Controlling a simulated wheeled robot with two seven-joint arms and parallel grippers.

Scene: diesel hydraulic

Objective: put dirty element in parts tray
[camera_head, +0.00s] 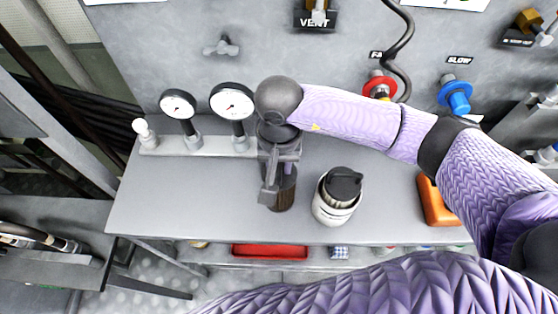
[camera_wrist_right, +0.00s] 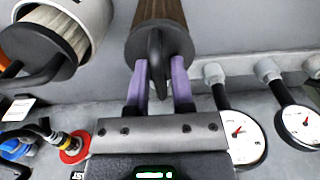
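The dirty element (camera_head: 284,194), a brown pleated cylinder with a dark cap and loop handle, is upright at the bench's front middle. In the right wrist view, the element (camera_wrist_right: 158,40) has its handle between the fingers of my right gripper (camera_wrist_right: 160,82). Narrow gaps seem to show beside the handle, so the fingers look open around it. In the head view my right gripper (camera_head: 280,172) covers the element's top. A red tray (camera_head: 270,251), likely the parts tray, lies on the shelf below. My left gripper is not in view.
A white canister (camera_head: 322,207) holding a pale element with a black cap stands just right of the dirty one. Two gauges (camera_head: 232,102) rise behind. An orange item (camera_head: 436,203) lies at right. The left bench top (camera_head: 170,195) is clear.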

